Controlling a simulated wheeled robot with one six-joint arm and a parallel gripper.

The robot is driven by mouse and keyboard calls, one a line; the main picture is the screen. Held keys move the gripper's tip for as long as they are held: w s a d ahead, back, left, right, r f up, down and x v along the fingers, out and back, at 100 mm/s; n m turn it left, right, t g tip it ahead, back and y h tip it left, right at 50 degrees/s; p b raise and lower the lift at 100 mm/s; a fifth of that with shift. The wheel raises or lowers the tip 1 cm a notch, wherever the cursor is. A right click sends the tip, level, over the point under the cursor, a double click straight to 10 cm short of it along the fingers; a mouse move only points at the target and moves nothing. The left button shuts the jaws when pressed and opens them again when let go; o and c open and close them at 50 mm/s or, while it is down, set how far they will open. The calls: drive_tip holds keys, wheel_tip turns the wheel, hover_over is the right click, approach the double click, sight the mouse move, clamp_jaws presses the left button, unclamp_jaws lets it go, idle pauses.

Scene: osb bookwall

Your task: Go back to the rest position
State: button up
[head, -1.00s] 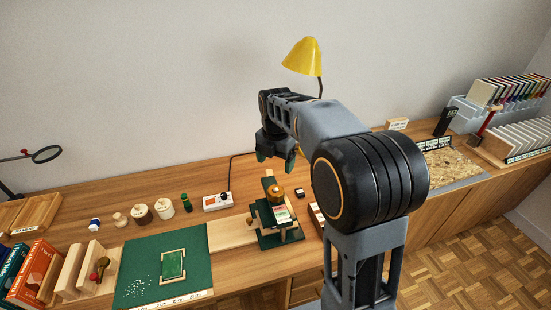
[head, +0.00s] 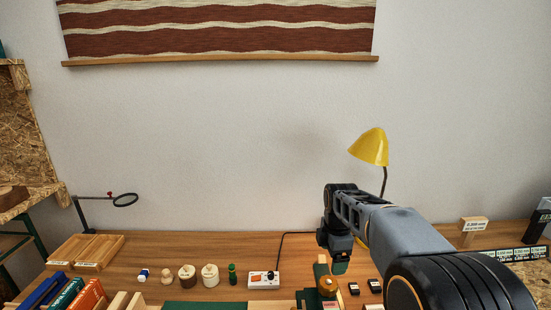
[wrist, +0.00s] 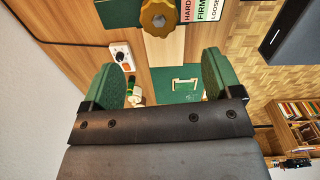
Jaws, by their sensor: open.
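My gripper (head: 341,263) is raised above the back of the wooden bench, left of the yellow lamp's stem in the head view. In the wrist view its two green finger pads (wrist: 158,84) stand wide apart with nothing held between them. Beyond the pads, lower down, lie the green mat (wrist: 180,88) with a small frame on it and a green bottle (wrist: 133,92). A press with a brass knob (head: 327,284) stands just below the gripper in the head view; its lower part is cut off.
The yellow lamp (head: 370,147) stands close to my arm. A wooden tray (head: 86,252) and books (head: 88,297) are at left. The wall above is clear below the striped hanging (head: 220,28).

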drive_tip(key=s+m+t, duration=0.3)
drive_tip(key=s+m, duration=1.5)
drive_tip(key=m, duration=0.1)
drive_tip(key=shift+s+f+t, duration=0.2)
drive_tip(key=shift+t, duration=0.1)
